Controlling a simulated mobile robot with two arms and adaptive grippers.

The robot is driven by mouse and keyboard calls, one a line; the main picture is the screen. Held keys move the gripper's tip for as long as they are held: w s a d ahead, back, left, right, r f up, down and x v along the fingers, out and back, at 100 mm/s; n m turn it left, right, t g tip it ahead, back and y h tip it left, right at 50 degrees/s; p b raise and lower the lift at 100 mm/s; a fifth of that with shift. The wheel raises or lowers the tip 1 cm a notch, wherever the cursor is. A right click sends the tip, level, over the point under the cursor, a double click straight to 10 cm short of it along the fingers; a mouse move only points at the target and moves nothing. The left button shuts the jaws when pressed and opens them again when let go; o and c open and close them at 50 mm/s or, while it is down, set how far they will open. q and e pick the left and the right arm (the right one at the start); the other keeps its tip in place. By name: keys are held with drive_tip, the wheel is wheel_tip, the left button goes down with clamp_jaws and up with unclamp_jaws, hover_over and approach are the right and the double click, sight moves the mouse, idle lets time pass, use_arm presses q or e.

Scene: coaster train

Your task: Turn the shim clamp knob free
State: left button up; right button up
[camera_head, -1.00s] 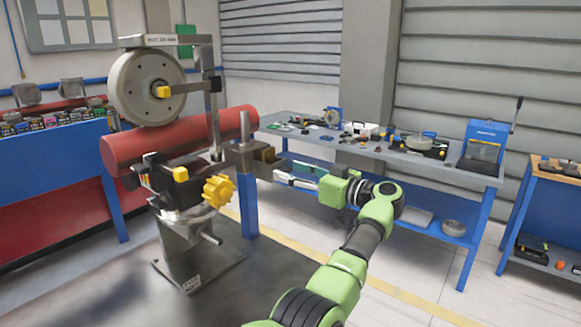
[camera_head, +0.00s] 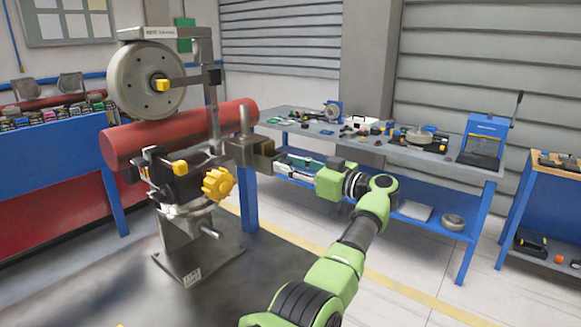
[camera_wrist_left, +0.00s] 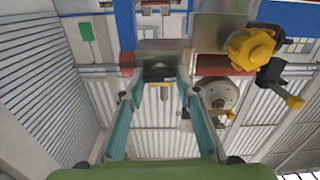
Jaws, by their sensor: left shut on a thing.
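A yellow lobed knob (camera_head: 217,183) sits on the front right of a dark clamp body on the metal stand. It also shows at the upper right of the left wrist view (camera_wrist_left: 250,48). I cannot tell whether it is the shim clamp knob. My left gripper (camera_head: 277,165) is right of this knob, clearly apart from it. Its teal-lined fingers reach a grey block (camera_head: 243,150) with a brownish end. In the left wrist view my left gripper (camera_wrist_left: 160,84) is shut on a dark part at that block. The fingertips hide its exact shape. My right gripper is out of view.
A red cylinder (camera_head: 150,138) runs behind the clamp, under a large grey wheel (camera_head: 137,90). The stand rests on a dark plate (camera_head: 120,262). A grey workbench (camera_head: 462,168) with tools stands behind my arm. Open floor lies to the right.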

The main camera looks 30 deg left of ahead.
use_arm(q)
drive_tip(key=shift+s+f+n+b, duration=0.15)
drive_tip(key=shift+n+b, duration=2.35)
drive_tip(key=shift+n, duration=1.85)
drive_tip(key=shift+s+f+n+b, duration=0.1)
drive_tip(key=shift+n+b, duration=2.35)
drive_tip(key=shift+n, duration=1.9)
drive_tip(key=o, duration=1.1)
drive_tip(key=shift+d, duration=0.1)
drive_tip(key=d, duration=0.7)
drive_tip(key=shift+s+d, duration=0.15)
drive_tip(key=shift+s, duration=0.1)
